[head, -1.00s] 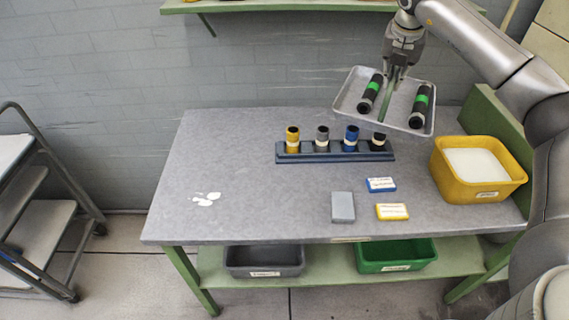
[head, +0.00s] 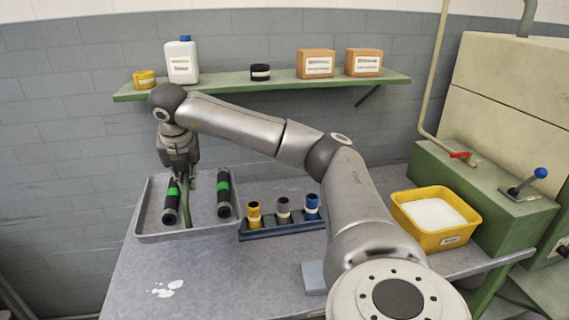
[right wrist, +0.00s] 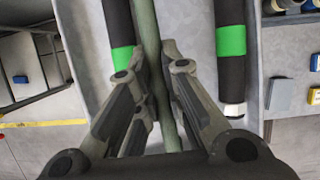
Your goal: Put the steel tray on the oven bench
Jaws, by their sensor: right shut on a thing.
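The steel tray (head: 203,222) is at the back left in the head view, left of the tool rack. Two black tubes with green bands, the left one (head: 170,205) and the right one (head: 224,196), lie in it. My right gripper (head: 184,190) is over the tray's middle, shut on its green central bar (head: 187,212). The right wrist view shows the fingers (right wrist: 158,62) on either side of this bar (right wrist: 147,25). The tray looks nearly level; I cannot tell whether it touches the grey tabletop (head: 215,285). My left gripper is out of view.
A blue rack (head: 270,229) with coloured pots stands right beside the tray. A yellow bin (head: 437,238) is on the right of the table. A green bench (head: 440,170) with levers stands by a beige cabinet (head: 510,95). A green shelf (head: 280,84) holds containers. My arm hides mid-table.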

